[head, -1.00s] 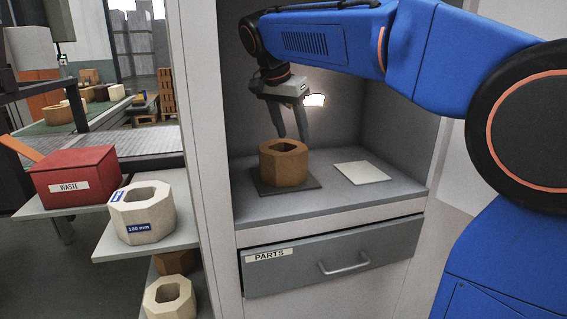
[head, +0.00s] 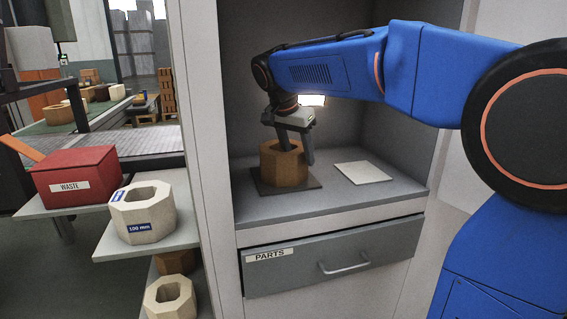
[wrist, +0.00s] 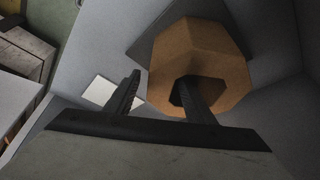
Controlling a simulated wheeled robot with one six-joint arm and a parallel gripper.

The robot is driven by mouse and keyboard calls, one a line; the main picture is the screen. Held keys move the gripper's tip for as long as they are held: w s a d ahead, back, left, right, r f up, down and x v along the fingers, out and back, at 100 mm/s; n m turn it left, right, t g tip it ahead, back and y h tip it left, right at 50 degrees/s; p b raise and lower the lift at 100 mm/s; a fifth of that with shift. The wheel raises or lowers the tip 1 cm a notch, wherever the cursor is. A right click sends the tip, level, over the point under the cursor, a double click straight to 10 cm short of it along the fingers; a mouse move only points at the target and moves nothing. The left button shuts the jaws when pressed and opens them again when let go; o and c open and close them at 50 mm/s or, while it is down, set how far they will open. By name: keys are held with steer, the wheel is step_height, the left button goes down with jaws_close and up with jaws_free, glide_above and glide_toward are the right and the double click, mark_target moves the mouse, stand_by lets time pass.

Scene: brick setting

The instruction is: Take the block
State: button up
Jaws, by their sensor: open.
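The block (head: 284,168) is a brown, hollow, eight-sided ring standing upright on a dark square pad (head: 262,187) in the cabinet niche. It also shows in the wrist view (wrist: 222,54). My gripper (head: 296,158) is open and lowered at the block. In the wrist view my gripper (wrist: 160,92) has one finger over or in the block's hole and the other outside its wall, so the wall lies between the fingers. I cannot tell whether either finger touches it.
A white square plate (head: 363,172) lies right of the pad on the niche shelf. The niche walls stand close around my arm. Below is a grey PARTS drawer (head: 330,262), shut. Outside left are a red WASTE box (head: 72,178) and a pale hollow block (head: 144,212) on shelves.

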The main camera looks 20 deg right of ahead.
jaws_close()
steer(key=shift+r, duration=0.1)
stand_by(1.2)
